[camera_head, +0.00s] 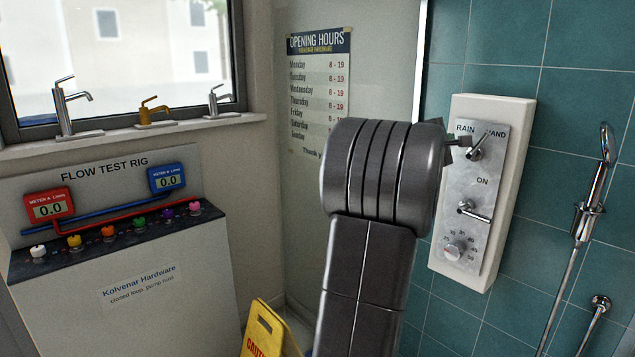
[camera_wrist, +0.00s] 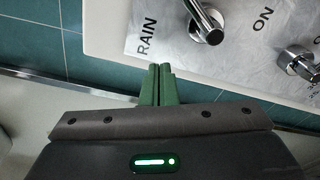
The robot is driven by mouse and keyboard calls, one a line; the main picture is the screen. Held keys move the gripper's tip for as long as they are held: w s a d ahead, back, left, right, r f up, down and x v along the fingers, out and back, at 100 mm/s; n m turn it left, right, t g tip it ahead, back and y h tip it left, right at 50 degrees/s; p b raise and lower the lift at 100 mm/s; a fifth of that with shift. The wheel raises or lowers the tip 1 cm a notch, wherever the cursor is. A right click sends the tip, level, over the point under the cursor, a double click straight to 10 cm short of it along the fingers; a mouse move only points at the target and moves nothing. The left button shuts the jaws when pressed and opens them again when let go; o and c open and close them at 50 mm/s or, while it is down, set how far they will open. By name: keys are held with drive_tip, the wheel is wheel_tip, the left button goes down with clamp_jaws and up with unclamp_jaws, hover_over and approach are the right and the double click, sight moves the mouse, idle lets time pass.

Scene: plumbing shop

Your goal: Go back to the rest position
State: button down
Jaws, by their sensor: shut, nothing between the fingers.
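My gripper is at the upper left of the shower control panel (camera_head: 484,190), close to the RAIN/HAND lever (camera_head: 479,147). In the wrist view my gripper's two green fingers (camera_wrist: 157,86) are together with nothing between them. In the head view my arm hides most of the gripper, and only a small dark part shows at the lever's left.
The ON lever (camera_head: 472,211) and a round dial (camera_head: 455,250) sit lower on the panel. A hand shower (camera_head: 606,150) hangs at the right. The flow test rig (camera_head: 115,240) stands at the left, and a yellow caution sign (camera_head: 266,330) stands on the floor.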

drive_tip(key=a, duration=0.1)
drive_tip(key=a+f+n, duration=0.1)
drive_tip(key=a, duration=0.1)
drive_tip(key=shift+w+a+f, duration=0.1)
drive_tip(key=shift+a+f, duration=0.05)
drive_tip(key=shift+f, duration=0.05)
idle(0.5)
